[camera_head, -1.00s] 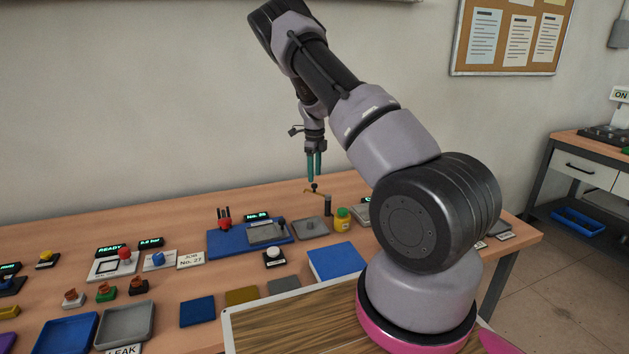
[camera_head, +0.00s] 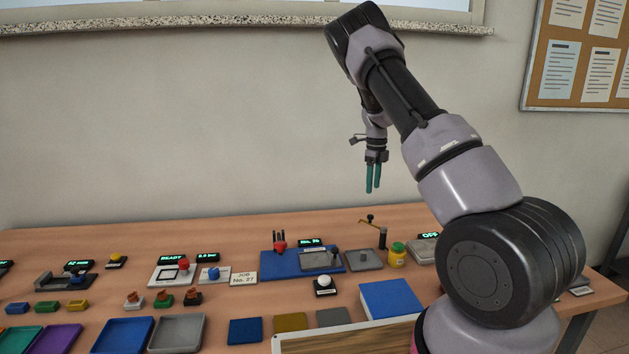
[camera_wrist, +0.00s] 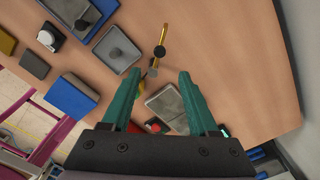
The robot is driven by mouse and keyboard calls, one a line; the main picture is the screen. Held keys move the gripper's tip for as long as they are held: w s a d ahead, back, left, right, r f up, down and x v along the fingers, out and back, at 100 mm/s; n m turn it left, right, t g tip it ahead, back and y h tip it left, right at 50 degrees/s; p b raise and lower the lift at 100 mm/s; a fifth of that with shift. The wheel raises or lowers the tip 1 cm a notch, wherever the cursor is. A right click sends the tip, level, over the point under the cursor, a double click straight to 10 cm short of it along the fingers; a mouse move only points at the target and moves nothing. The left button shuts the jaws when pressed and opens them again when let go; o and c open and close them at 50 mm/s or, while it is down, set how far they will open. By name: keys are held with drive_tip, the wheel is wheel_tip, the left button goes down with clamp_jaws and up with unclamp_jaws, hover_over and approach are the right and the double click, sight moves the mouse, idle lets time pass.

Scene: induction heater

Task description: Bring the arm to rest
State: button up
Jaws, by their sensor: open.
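My gripper (camera_head: 373,178) has two teal fingers and hangs empty in the air above the back of the workbench (camera_head: 200,235). The fingers point down and stand a little apart. In the wrist view my gripper (camera_wrist: 157,95) is open, with its fingers spread and nothing between them touching. Below it show the brass arm on a dark post (camera_wrist: 160,45) and a grey plate (camera_wrist: 117,48). My arm is raised and bent, reaching from the right side of the head view.
The bench holds a blue fixture plate (camera_head: 285,263), a yellow jar with a green lid (camera_head: 397,255), a white button (camera_head: 324,284), a blue block (camera_head: 390,299) and several trays, such as a grey one (camera_head: 178,333). The air around my gripper is clear; the wall is behind.

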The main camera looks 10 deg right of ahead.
drive_tip(key=s+a+r+n+t+y, duration=0.1)
drive_tip(key=s+a+r+n, duration=0.1)
drive_tip(key=s+r+n, duration=0.35)
drive_tip(key=s+a+r+n+t+y, duration=0.1)
drive_tip(key=s+a+r+n, duration=0.1)
drive_tip(key=s+r, duration=0.6)
drive_tip(key=s+a+r+n+t+y, duration=0.15)
drive_tip(key=s+r+n, duration=0.25)
drive_tip(key=r, duration=0.6)
drive_tip(key=s+a+r+n+t, duration=0.2)
drive_tip(key=s+n, duration=0.4)
drive_tip(key=s, duration=0.4)
drive_tip(key=s+a+r+n+t+h, duration=0.1)
drive_tip(key=s+a+r+n, duration=0.2)
drive_tip(key=s, duration=0.8)
drive_tip(key=r+n, duration=0.1)
drive_tip(key=n, duration=0.1)
drive_tip(key=shift+a+n+t, duration=0.35)
